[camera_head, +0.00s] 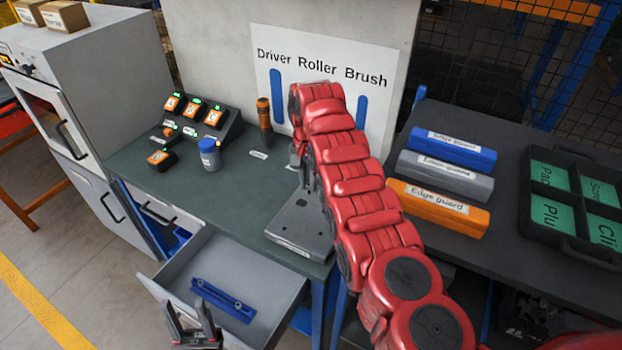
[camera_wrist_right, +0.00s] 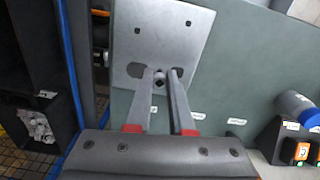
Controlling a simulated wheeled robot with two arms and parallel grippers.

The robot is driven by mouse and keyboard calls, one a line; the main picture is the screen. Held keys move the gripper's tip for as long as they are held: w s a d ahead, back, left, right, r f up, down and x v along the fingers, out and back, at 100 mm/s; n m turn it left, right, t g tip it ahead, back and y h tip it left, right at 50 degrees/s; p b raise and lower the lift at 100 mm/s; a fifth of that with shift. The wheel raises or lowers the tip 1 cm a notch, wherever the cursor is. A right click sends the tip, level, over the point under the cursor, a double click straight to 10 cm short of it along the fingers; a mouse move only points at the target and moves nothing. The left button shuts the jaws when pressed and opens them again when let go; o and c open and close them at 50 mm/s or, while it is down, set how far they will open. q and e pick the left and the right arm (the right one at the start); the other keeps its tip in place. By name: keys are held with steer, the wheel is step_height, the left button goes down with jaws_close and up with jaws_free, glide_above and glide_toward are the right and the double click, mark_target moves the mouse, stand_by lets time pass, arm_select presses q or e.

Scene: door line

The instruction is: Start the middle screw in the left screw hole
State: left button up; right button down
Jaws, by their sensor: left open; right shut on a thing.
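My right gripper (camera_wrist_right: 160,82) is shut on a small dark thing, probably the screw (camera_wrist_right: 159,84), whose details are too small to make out. Its fingertips are over the lower edge of a grey metal plate (camera_wrist_right: 155,22) with two small square holes and two oval slots. I cannot tell whether the held thing touches the plate. My left gripper (camera_head: 196,335) is open at the bottom, by the drawer's front. No loose screws can be made out.
An open drawer (camera_head: 268,277) holds a blue handle-like bar (camera_head: 222,300). Blue, grey and orange edge guards (camera_head: 438,208) lie at right.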

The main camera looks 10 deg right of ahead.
steer(key=shift+s+a, duration=0.1)
steer(key=shift+s+a+f+m+b, duration=0.3)
steer(key=shift+a+f+m, duration=0.35)
steer(key=shift+a+f, duration=0.8)
steer(key=shift+s+a+f+m+b, duration=0.1)
steer(key=shift+s+a+f+m, duration=0.6)
steer(key=shift+f, duration=1.2)
steer(key=shift+s+a+f+m+b, duration=0.15)
steer(key=shift+a+f+m, duration=0.5)
steer(key=shift+a+f, duration=1)
